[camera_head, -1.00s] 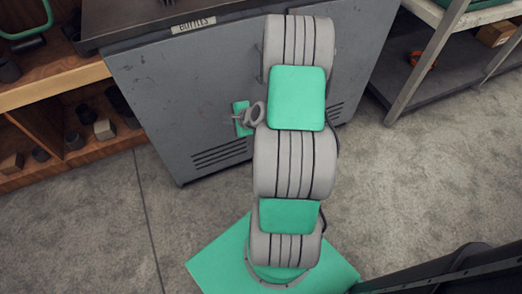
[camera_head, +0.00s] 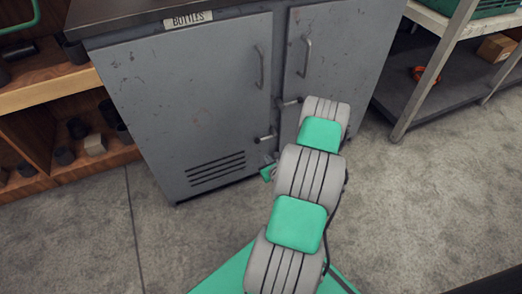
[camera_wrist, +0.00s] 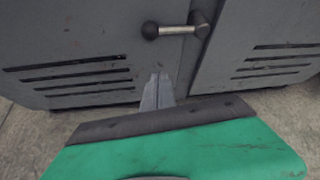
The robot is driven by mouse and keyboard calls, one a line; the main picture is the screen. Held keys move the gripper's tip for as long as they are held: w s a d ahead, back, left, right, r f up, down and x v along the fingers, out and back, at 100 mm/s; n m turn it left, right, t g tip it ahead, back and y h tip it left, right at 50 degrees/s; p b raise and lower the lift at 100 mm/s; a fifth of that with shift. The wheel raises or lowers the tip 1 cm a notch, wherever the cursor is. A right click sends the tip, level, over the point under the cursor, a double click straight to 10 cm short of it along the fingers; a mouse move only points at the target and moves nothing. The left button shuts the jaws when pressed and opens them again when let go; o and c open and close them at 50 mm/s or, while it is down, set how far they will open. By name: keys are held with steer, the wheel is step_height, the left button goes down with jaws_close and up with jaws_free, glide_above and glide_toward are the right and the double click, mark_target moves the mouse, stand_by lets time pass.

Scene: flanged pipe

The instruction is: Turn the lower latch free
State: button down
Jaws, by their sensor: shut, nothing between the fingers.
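The lower latch (camera_head: 265,138) is a short metal lever with a dark ball knob, low on the grey cabinet at the gap between its two doors. In the wrist view the lower latch (camera_wrist: 174,30) lies about level, its knob to the left over the left door and its pivot to the right. My gripper (camera_wrist: 160,78) is shut and empty, its fingertips below the lever in the picture and apart from it. In the head view my gripper (camera_head: 268,172) shows only partly beside my arm, below the latch. The upper latch (camera_head: 289,102) shows higher up, partly beside my arm.
The cabinet (camera_head: 185,100), labelled BOTTLES, has a bar handle on the left door (camera_head: 260,66) and one on the right door (camera_head: 305,57). A wooden shelf (camera_head: 45,95) stands left, a metal rack (camera_head: 425,80) right. Open floor (camera_head: 190,225) lies in front.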

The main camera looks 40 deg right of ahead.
steer(key=b+x, duration=0.2)
steer(key=x, duration=0.4)
steer(key=r, duration=0.4)
steer(key=shift+w+a, duration=0.3)
steer(key=shift+w, duration=0.1)
